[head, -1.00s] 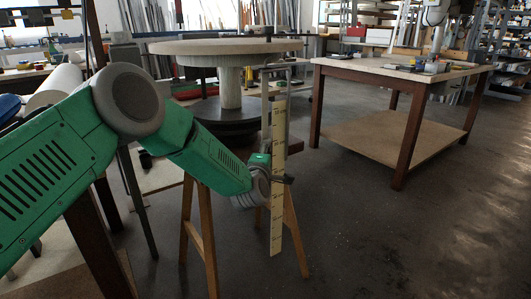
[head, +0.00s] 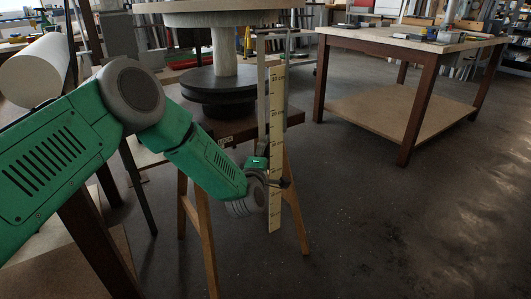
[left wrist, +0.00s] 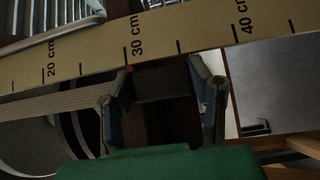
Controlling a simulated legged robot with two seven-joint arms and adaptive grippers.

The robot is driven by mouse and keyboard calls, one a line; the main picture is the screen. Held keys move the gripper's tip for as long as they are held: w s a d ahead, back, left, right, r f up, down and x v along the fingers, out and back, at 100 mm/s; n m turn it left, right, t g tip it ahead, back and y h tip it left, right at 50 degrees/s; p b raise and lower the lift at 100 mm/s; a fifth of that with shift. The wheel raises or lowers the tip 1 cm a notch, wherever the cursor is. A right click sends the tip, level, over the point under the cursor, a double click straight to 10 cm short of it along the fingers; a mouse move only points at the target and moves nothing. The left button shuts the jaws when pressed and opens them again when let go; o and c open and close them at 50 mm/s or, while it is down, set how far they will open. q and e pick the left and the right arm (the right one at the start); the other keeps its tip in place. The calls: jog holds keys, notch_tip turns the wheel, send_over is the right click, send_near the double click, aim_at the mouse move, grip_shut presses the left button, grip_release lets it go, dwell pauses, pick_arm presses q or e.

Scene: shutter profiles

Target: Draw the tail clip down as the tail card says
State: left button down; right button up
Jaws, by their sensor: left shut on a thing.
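A cream scale strip (head: 276,110) with black centimetre marks stands upright beside a round-topped stand. In the left wrist view the strip (left wrist: 190,28) crosses the upper part, with the 20, 30 and 40 cm marks readable. My left gripper (head: 284,183) is at the lower part of the strip. In the left wrist view its fingers are apart, with a dark piece (left wrist: 165,85) between them, beside the stretch from about 30 to 40 cm. It is shut on this piece, which I take to be the tail clip; its outline is mostly hidden. My right gripper is not in view.
A grey metal frame (head: 289,75) rises beside the strip. A small pale label (head: 225,140) is on the stand's front edge; its text is unreadable. Wooden trestle legs (head: 205,235) stand below. A workbench (head: 400,45) is at the right; the floor between is open.

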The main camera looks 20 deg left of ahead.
pick_arm(q)
jog(key=c, duration=0.7)
grip_release()
jog(key=shift+a, duration=0.55)
jog(key=shift+c, duration=0.2)
jog(key=shift+f, duration=0.1)
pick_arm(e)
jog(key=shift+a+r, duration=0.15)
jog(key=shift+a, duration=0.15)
pick_arm(q)
jog(key=shift+s, duration=0.1)
jog(key=shift+s+d, duration=0.2)
jog(key=shift+s, duration=0.15)
jog(key=s+d, duration=0.1)
jog(key=s, duration=1)
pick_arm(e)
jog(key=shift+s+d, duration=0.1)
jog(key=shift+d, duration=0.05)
pick_arm(q)
jog(key=shift+f, duration=0.1)
